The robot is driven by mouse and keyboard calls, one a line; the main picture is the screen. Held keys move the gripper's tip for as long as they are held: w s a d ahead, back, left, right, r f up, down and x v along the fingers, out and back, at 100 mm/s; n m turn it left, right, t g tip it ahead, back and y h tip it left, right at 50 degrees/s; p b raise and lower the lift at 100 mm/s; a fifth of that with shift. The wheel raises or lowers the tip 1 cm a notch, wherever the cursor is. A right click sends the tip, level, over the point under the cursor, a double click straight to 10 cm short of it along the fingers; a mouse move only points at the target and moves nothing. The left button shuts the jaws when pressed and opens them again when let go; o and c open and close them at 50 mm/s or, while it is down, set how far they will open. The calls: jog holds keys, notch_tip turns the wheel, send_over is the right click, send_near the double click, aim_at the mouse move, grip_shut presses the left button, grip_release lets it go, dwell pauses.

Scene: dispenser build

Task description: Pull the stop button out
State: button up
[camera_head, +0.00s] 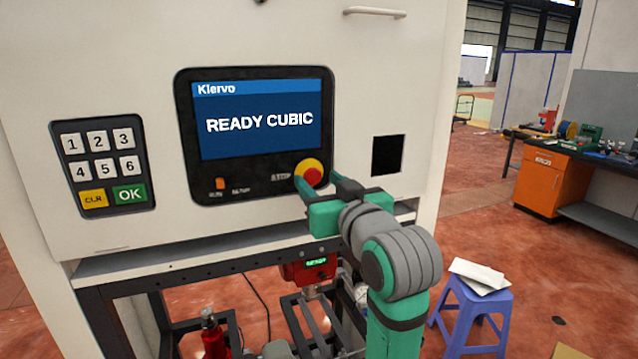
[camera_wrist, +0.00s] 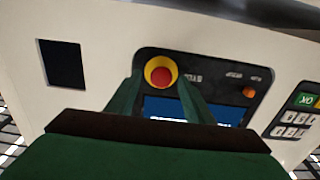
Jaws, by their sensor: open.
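The stop button (camera_head: 310,172) is a red knob on a yellow base at the lower right of the black screen panel (camera_head: 187,140). In the wrist view the stop button (camera_wrist: 161,74) sits between the tips of my two green fingers. My gripper (camera_head: 318,182) is open at the panel, with one finger on each side of the button. In the wrist view my gripper (camera_wrist: 157,80) appears upside down to the panel. I cannot tell whether the fingers touch the button. The screen reads READY CUBIC.
A keypad (camera_head: 103,167) is at the left of the machine front. An orange switch (camera_head: 220,183) is on the panel left of the button. A dark square opening (camera_head: 387,154) is to the right. A blue stool (camera_head: 474,312) with papers stands at the lower right.

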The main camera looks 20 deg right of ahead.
jog(key=s, duration=1)
jog(key=shift+d, duration=0.15)
jog(key=shift+s, duration=0.1)
